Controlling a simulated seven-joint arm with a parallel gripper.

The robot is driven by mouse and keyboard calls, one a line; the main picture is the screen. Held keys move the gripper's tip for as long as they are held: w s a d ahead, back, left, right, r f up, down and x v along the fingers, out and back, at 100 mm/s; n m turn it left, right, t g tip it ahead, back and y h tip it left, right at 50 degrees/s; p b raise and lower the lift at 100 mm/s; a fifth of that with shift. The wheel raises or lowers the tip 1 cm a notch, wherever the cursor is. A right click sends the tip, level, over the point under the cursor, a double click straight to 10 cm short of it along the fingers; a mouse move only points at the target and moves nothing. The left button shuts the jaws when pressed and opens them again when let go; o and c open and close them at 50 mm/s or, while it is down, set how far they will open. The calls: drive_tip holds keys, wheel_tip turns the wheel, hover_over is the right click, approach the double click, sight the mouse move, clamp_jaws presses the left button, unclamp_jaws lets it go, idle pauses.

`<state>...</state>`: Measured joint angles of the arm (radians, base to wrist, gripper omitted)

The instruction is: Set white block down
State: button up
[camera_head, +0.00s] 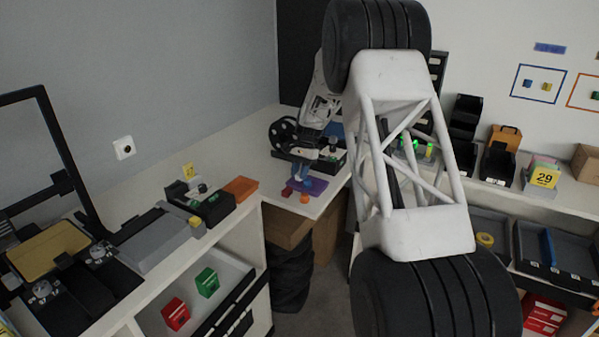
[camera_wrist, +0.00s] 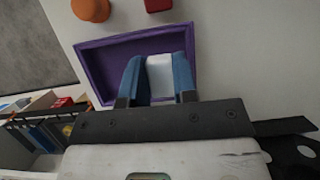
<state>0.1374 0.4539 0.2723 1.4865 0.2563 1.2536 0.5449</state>
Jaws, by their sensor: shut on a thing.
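A white block (camera_wrist: 160,75) sits between the two blue fingers of my gripper (camera_wrist: 158,62) in the wrist view. My gripper is shut on it. Behind the block and fingertips is a shallow purple tray (camera_wrist: 97,70) with a raised rim. The block appears within the tray's outline; I cannot tell whether it touches the tray floor. In the head view my gripper (camera_head: 300,172) points down at the purple tray (camera_head: 319,185) on the corner worktop. The block cannot be made out there.
Beside the tray are a red block (camera_wrist: 158,4) and an orange round object (camera_wrist: 91,9). An orange box (camera_head: 241,187) lies on the counter to the left. Black bins (camera_head: 465,117) stand along the right wall. My arm hides the middle of the head view.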

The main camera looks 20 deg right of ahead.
drive_tip(key=shift+f, duration=0.35)
drive_tip(key=o, duration=1)
drive_tip(key=shift+s, duration=0.1)
drive_tip(key=shift+c, duration=0.2)
drive_tip(key=shift+f, duration=0.1)
drive_tip(key=shift+r, duration=0.7)
drive_tip(key=v, duration=1.2)
drive_tip(key=shift+s+a+r, duration=0.1)
drive_tip(key=shift+r, duration=0.1)
